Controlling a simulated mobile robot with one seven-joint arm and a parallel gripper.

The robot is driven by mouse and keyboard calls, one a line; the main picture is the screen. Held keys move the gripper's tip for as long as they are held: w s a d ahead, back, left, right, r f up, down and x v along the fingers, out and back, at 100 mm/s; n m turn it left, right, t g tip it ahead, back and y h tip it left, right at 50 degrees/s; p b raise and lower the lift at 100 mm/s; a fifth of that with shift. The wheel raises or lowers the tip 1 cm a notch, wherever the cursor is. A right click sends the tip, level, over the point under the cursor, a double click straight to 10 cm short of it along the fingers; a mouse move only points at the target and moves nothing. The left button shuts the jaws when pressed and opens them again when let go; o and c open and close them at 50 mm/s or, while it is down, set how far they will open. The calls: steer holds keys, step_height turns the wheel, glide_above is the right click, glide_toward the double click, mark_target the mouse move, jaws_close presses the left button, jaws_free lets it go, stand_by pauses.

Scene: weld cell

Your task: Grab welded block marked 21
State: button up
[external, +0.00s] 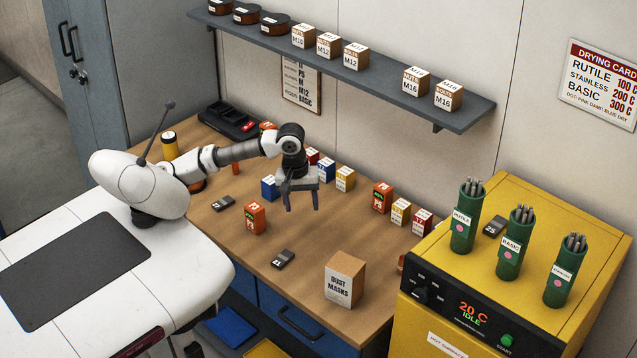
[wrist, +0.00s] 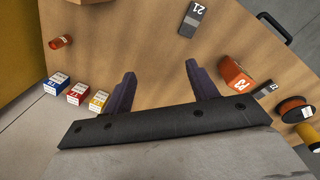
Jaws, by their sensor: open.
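The welded block marked 21 (wrist: 193,18) is a dark grey bar with a light label, lying flat on the wooden bench near its front edge. It is at the top of the wrist view. In the external view it appears to be the dark block (external: 283,258) left of the dust masks box, though its number is too small to read there. My gripper (external: 302,201) is open and empty above the bench, behind and higher than the block. In the wrist view the fingers (wrist: 160,70) are spread over bare wood, with the block beyond them.
A similar dark block (external: 224,202), marked 22 in the wrist view (wrist: 265,90), lies farther left. The dust masks box (external: 344,279) stands right. Another dark block (external: 495,227) lies on the yellow oven (external: 560,320).

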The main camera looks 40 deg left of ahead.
steer(key=s+a+f+m, duration=0.4)
steer(key=s+f+m, duration=0.1)
steer(key=s+m, duration=0.15)
glide_above(282, 259)
steer(key=shift+g+y, duration=0.4)
steer(key=f, duration=0.5)
steer(key=f+p, duration=0.1)
steer(key=f, duration=0.2)
steer(key=shift+s+a, duration=0.25)
steer(key=shift+w+d+f+p, duration=0.15)
steer(key=shift+f+p, duration=0.4)
steer(key=shift+f, duration=0.75)
steer(key=shift+w+d+f+p, duration=0.15)
steer(key=shift+f+p, duration=0.35)
steer(key=shift+f, duration=0.8)
steer(key=shift+a, duration=0.1)
jaws_close()
